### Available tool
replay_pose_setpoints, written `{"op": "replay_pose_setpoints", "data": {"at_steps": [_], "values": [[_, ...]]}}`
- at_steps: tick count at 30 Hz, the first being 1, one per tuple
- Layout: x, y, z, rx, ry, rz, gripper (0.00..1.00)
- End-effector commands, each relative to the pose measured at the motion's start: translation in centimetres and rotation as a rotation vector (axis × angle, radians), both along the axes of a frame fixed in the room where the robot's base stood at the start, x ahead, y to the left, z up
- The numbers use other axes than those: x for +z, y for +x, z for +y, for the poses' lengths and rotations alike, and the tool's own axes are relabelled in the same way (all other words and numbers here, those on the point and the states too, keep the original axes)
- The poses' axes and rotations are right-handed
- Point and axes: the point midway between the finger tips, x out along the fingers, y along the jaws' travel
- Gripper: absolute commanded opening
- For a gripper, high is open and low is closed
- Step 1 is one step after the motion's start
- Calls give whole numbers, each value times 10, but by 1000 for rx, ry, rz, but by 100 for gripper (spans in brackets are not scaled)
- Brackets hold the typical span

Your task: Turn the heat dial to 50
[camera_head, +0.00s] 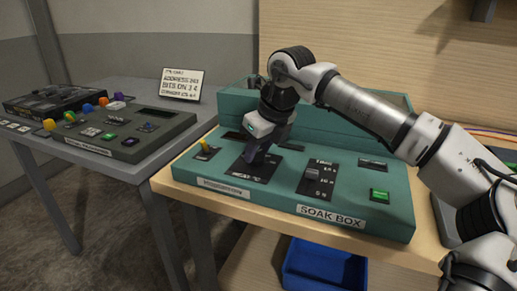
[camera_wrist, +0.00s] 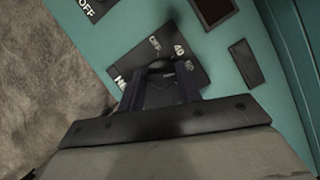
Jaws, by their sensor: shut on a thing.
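The teal SOAK BOX console (camera_head: 285,205) sits on a wooden table. The heat dial is on a black panel (camera_head: 253,171) left of the console's middle. In the wrist view its dark round knob (camera_wrist: 160,68) shows between my fingers, partly hidden. The panel (camera_wrist: 188,58) there reads "OFF", "40" and a cut-off "HE"; the rest of its marks and the knob's pointer cannot be made out. My gripper (camera_head: 251,155) reaches down onto the dial; in the wrist view its two fingers (camera_wrist: 163,90) are shut on the knob, one on each side.
A yellow-tipped switch (camera_head: 205,148) is left of the dial. A slider panel (camera_head: 319,178), a dark display (camera_head: 373,164) and a green button (camera_head: 379,195) are to the right. A grey console (camera_head: 125,150) and a sign (camera_head: 182,84) stand on the left table. A blue bin (camera_head: 322,268) is below.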

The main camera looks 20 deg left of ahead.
Motion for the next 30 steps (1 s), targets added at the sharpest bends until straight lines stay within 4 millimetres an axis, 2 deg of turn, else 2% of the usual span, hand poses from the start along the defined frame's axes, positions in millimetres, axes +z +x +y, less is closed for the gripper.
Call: {"op": "replay_pose_setpoints", "data": {"at_steps": [5,6,11,22,26,30], "values": [[0,0,-1,0,-3,1,12],[0,0,-1,0,-4,2,37],[0,0,-1,1,-3,1,56],[6,-1,-3,0,-1,0,56],[24,-4,-9,-2,-1,-1,56],[54,-9,-21,-1,-1,-3,56]]}}
